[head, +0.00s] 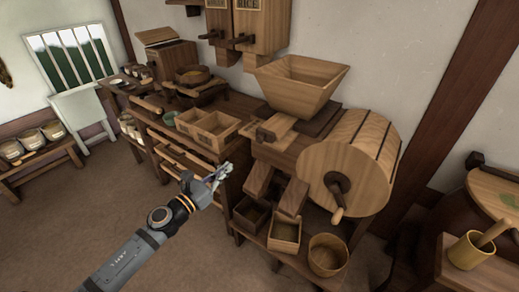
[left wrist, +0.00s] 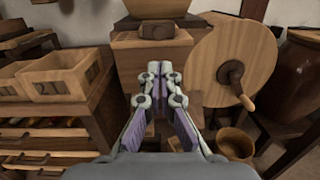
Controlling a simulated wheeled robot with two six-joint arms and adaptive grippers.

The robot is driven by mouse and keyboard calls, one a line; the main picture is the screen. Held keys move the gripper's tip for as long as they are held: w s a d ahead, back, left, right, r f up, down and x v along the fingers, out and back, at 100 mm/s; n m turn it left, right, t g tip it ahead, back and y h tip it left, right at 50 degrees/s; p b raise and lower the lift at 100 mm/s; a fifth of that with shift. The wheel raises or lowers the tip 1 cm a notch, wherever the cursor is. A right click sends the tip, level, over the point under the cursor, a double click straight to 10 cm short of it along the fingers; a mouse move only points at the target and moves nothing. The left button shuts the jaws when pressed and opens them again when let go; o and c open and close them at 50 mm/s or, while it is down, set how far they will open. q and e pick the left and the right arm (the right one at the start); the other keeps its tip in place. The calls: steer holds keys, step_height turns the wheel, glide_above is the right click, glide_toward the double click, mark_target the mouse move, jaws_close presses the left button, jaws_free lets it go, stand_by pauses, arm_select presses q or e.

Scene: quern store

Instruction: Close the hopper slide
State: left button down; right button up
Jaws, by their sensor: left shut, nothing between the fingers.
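The wooden hopper (head: 298,84) sits on the milling machine at centre right in the head view; its bottom shows in the left wrist view (left wrist: 157,8). The hopper slide (head: 278,124) is a light board sticking out from below the hopper, with a darker handle block (head: 263,135) at its outer end. That block is in the left wrist view (left wrist: 157,32), straight beyond the fingertips. My left gripper (head: 223,173) is shut and empty, in front of the machine and lower left of the slide, apart from it. My right gripper is not in view.
A round wooden drum (head: 345,170) with a crank (head: 338,200) stands right of the slide. Two open boxes (head: 213,128) sit on the bench to its left. Bins (head: 285,232) and a bucket (head: 326,254) stand below. The floor in front is clear.

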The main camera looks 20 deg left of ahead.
arm_select(q)
steer(key=p, duration=0.6)
glide_toward(258, 141)
steer(key=x, duration=0.7)
